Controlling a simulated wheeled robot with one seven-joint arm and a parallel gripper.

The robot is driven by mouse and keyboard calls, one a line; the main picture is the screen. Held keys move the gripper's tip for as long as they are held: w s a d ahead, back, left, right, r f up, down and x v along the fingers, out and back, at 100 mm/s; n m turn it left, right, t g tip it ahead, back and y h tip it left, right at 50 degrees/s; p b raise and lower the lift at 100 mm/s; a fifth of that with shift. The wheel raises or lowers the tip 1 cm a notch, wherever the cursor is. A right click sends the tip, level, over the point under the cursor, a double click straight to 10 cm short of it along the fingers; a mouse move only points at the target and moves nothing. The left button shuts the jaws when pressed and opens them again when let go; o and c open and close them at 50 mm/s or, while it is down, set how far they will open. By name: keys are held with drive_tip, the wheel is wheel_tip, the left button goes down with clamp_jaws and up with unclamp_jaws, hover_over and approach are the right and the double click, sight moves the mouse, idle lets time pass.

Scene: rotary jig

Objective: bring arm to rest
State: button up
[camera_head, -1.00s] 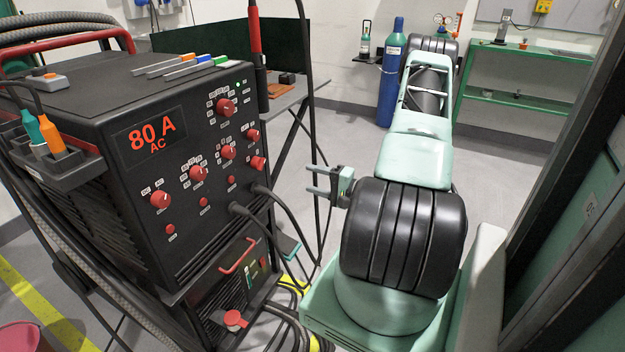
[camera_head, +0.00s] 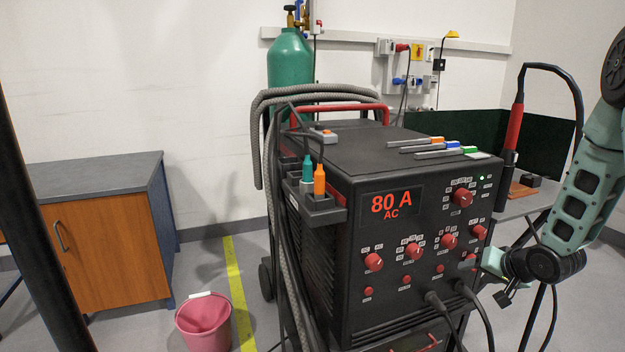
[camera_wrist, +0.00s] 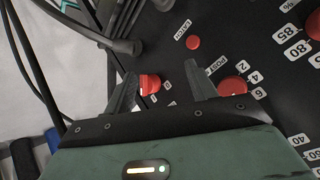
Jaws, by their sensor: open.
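My gripper (camera_head: 486,262) is at the right edge of the front panel of the black welding machine (camera_head: 335,270). In the wrist view my gripper (camera_wrist: 160,72) is open, with its two dark fingers apart. A red knob (camera_wrist: 150,84) shows between the fingers, nearer the left one; I cannot tell whether either finger touches it. A second red knob (camera_wrist: 232,86) lies right of the fingers. My arm (camera_head: 580,205) is bent at the right of the head view. The machine's display reads 80 A AC.
Cables (camera_head: 455,310) plug into the panel's lower front, close to my gripper. A side table (camera_head: 520,205) stands behind my arm. A pink bucket (camera_head: 204,320) and a wooden cabinet (camera_head: 105,235) stand left. Floor beside the bucket is open.

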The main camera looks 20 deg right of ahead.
drive_tip(key=s+a+r+n+g+p, duration=0.3)
drive_tip(key=s+a+r+n, duration=0.2)
drive_tip(key=a, duration=0.9)
drive_tip(key=s+a+r+n+g+p, duration=0.3)
drive_tip(key=s+a+r, duration=0.7)
drive_tip(key=a, duration=0.4)
drive_tip(key=s+a+r+n+g+y+p, duration=0.1)
drive_tip(key=s+a+r+n+g+p, duration=0.2)
drive_tip(key=s+a, duration=0.7)
drive_tip(key=a+r+n+p, duration=0.2)
drive_tip(key=a+r+n, duration=0.2)
drive_tip(key=r, duration=0.1)
drive_tip(key=shift+r, duration=0.3)
drive_tip(key=shift+w, duration=0.1)
